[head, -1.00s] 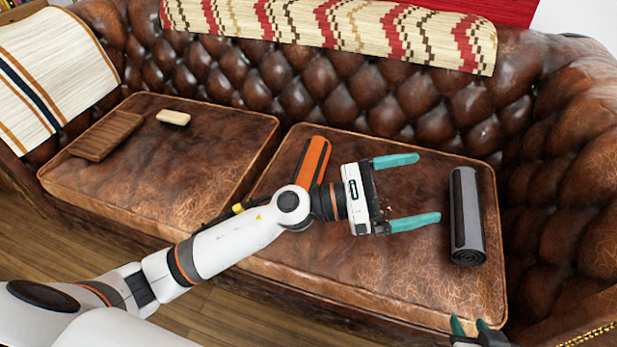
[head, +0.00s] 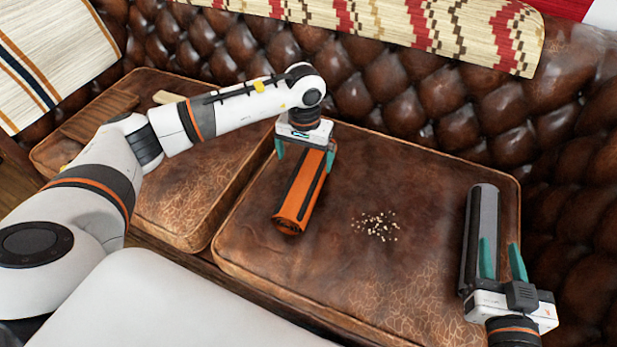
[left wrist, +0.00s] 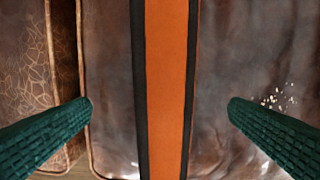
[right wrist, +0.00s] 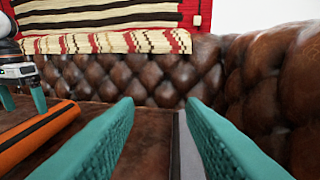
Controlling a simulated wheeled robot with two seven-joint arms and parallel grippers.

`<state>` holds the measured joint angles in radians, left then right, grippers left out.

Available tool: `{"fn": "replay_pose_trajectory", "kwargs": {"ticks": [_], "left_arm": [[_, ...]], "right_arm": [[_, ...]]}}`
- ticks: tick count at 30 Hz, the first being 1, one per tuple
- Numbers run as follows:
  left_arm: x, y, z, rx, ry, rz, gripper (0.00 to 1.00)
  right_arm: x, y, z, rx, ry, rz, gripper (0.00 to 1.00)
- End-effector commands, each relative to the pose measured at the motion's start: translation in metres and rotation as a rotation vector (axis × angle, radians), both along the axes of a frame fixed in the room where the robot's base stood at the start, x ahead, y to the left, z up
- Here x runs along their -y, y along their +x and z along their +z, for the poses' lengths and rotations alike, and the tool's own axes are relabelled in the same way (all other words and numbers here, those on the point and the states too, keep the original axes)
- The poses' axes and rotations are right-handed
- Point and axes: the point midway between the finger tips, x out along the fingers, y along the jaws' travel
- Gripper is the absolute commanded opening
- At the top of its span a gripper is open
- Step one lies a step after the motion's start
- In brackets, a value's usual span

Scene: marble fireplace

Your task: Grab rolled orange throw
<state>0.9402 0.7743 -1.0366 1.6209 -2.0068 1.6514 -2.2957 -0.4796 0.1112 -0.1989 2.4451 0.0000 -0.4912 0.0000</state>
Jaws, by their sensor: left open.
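The rolled orange throw (head: 293,208), orange with dark stripes, lies on the right seat cushion near the gap between the cushions. My left gripper (head: 306,163) is above it, open, with one teal finger on each side of the roll. In the left wrist view the throw (left wrist: 166,90) runs between the two spread fingers (left wrist: 160,110), apart from both. My right gripper (head: 502,260) is open near the cushion's right front, beside the grey roll. The throw also shows at the left of the right wrist view (right wrist: 35,138).
A rolled grey throw (head: 480,225) lies at the right of the cushion. Pale crumbs (head: 376,226) are scattered mid-cushion. A brown slatted tray (head: 98,118) and a pale block (head: 167,97) are on the left cushion. A striped blanket (head: 400,22) hangs over the tufted backrest.

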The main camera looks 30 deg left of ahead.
Motion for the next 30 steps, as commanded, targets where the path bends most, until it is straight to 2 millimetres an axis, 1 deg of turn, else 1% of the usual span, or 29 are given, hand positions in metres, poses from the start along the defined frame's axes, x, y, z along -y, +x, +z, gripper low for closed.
{"fn": "replay_pose_trajectory", "kwargs": {"ticks": [1, 6, 9, 14, 16, 24, 27, 30], "left_arm": [[0.000, -0.001, -0.013, -0.004, -0.002, 0.001, 1.00], [0.001, 0.000, -0.035, -0.002, -0.002, 0.002, 1.00], [0.001, 0.000, -0.042, 0.000, -0.004, 0.002, 1.00], [0.001, 0.000, -0.047, 0.000, -0.004, 0.002, 1.00], [0.002, 0.001, -0.053, 0.000, -0.004, 0.001, 1.00], [0.004, 0.004, -0.083, -0.002, -0.005, 0.002, 1.00], [0.003, 0.004, -0.091, -0.001, -0.005, 0.002, 1.00], [0.003, 0.004, -0.095, 0.001, -0.005, 0.002, 1.00]], "right_arm": [[-0.002, 0.002, 0.005, 0.052, 0.014, 0.004, 0.36], [-0.006, 0.003, 0.030, 0.201, 0.052, 0.013, 0.36], [-0.007, 0.003, 0.039, 0.253, 0.065, 0.016, 0.36], [-0.008, 0.002, 0.046, 0.298, 0.077, 0.018, 0.36], [-0.009, 0.001, 0.051, 0.337, 0.088, 0.021, 0.36], [-0.011, -0.013, 0.087, 0.591, 0.158, 0.035, 0.36], [-0.011, -0.018, 0.097, 0.660, 0.177, 0.038, 0.36], [-0.011, -0.022, 0.103, 0.698, 0.188, 0.040, 0.36]]}}
